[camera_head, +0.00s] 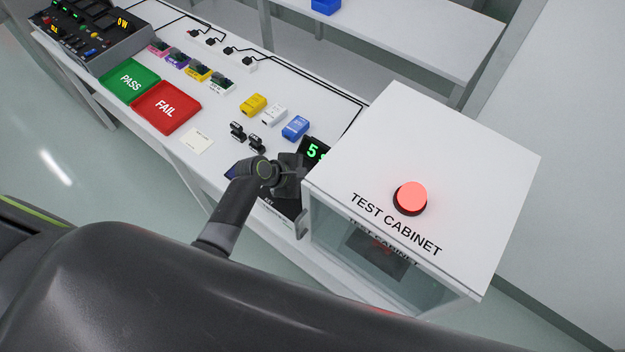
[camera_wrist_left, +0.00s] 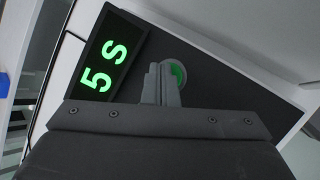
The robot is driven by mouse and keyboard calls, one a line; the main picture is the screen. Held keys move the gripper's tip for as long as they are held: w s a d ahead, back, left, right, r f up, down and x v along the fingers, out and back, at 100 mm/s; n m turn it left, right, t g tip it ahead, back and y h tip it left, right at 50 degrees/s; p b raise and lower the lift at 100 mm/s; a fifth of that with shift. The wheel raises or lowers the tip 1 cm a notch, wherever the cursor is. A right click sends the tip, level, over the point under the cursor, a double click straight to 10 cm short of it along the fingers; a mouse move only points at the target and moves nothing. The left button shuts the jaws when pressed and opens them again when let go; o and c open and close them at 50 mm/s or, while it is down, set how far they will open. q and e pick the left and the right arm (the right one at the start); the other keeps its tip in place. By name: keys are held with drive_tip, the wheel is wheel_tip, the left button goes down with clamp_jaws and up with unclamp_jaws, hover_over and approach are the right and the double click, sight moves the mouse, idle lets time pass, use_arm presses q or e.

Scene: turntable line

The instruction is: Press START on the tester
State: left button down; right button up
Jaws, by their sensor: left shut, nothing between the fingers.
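The tester's dark panel (camera_wrist_left: 225,95) fills much of the left wrist view. Its display (camera_wrist_left: 108,67) reads "5 S" in green, and the display (camera_head: 314,151) is partly hidden in the head view. A round green button (camera_wrist_left: 178,73) sits on the panel, partly covered by my left fingers; no START lettering is readable. My left gripper (camera_wrist_left: 162,80) is shut and empty, its fingertips over the button's edge; I cannot tell whether they touch it. In the head view the left gripper (camera_head: 299,173) is at the tester, beside the cabinet. My right gripper is not in view.
A white test cabinet (camera_head: 460,150) with a lit red dome (camera_head: 410,197) stands close right of the left gripper. Blue (camera_head: 295,127), white (camera_head: 274,115) and yellow (camera_head: 253,104) blocks lie behind. Green PASS (camera_head: 131,80) and red FAIL (camera_head: 166,107) trays are farther left.

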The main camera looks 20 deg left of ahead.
use_arm(q)
drive_tip(key=shift+r, duration=0.1)
drive_tip(key=shift+r+p, duration=0.75)
drive_tip(key=shift+p, duration=0.35)
drive_tip(key=shift+r, duration=2.45)
